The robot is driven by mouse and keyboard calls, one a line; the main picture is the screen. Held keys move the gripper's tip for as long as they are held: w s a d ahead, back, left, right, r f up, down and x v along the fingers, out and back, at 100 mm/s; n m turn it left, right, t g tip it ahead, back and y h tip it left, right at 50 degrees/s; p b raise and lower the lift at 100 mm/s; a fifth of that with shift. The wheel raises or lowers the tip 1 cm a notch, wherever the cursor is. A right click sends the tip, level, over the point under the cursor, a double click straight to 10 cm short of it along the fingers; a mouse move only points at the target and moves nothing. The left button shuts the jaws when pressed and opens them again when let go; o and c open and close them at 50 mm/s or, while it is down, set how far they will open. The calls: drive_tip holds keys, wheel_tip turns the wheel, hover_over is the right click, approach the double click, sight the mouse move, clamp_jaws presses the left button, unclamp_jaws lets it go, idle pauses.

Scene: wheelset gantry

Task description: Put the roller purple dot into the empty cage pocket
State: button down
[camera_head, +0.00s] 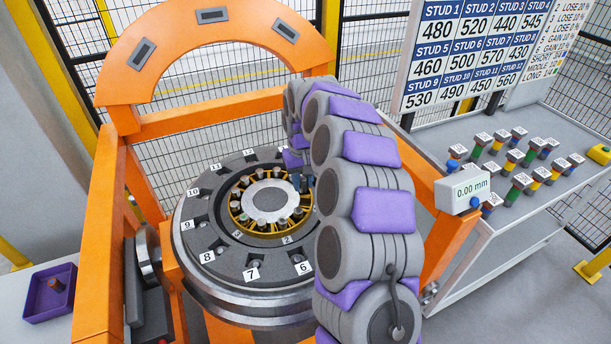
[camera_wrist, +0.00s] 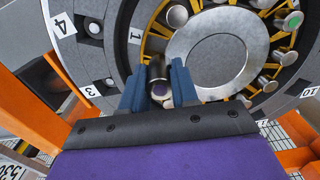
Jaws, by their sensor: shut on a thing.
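The roller with the purple dot (camera_wrist: 160,91) is a short grey cylinder between my gripper's two blue fingers, at the inner edge of the bearing in the wrist view. My gripper (camera_wrist: 159,80) is shut on it. In the head view my gripper (camera_head: 305,183) is at the right side of the yellow cage (camera_head: 238,215), largely hidden by my arm. The cage holds several grey rollers around a pale central disc (camera_head: 268,196). In the wrist view the cage (camera_wrist: 205,6) shows rollers in its pockets. I cannot tell whether the held roller is inside a pocket; my fingers hide its surroundings.
The numbered grey ring (camera_head: 215,258) surrounds the cage inside an orange gantry (camera_head: 105,230). A purple tray (camera_head: 38,304) with a brown piece stands at lower left. A bench (camera_head: 545,190) with several coloured studs and a 0.00 mm gauge (camera_head: 462,190) is at right.

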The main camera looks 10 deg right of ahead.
sight(306, 190)
drive_tip(key=shift+f, duration=0.8)
drive_tip(key=shift+d+f, duration=0.4)
drive_tip(key=shift+f, duration=0.2)
drive_tip(key=shift+d+f, duration=0.4)
drive_tip(key=shift+f, duration=0.2)
drive_tip(key=shift+a, duration=0.75)
drive_tip(key=shift+s+d, duration=0.1)
drive_tip(key=shift+d, duration=0.65)
drive_tip(key=shift+a, duration=0.35)
drive_tip(key=shift+d, duration=0.25)
drive_tip(key=shift+a+p, duration=0.25)
drive_tip(key=shift+p, duration=0.3)
